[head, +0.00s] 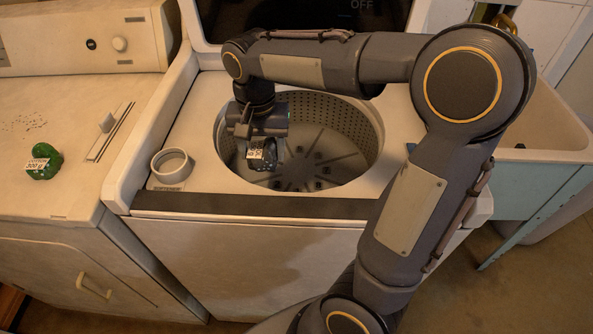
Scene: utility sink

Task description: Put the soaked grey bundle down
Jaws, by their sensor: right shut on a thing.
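The grey bundle (262,159) is small and dark, with a white label on it. My right gripper (257,142) is shut on it and points down at the left part of the washer's round drum (335,125). The bundle shows against the drum opening, near its front left rim; I cannot tell its exact height. The gripper's fingers are partly hidden by its own body. My left gripper is not in view.
A green bundle (43,162) with a label lies on the dryer top (75,115) at left. A sink (545,125) stands at right. My right arm spans the washer's right side.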

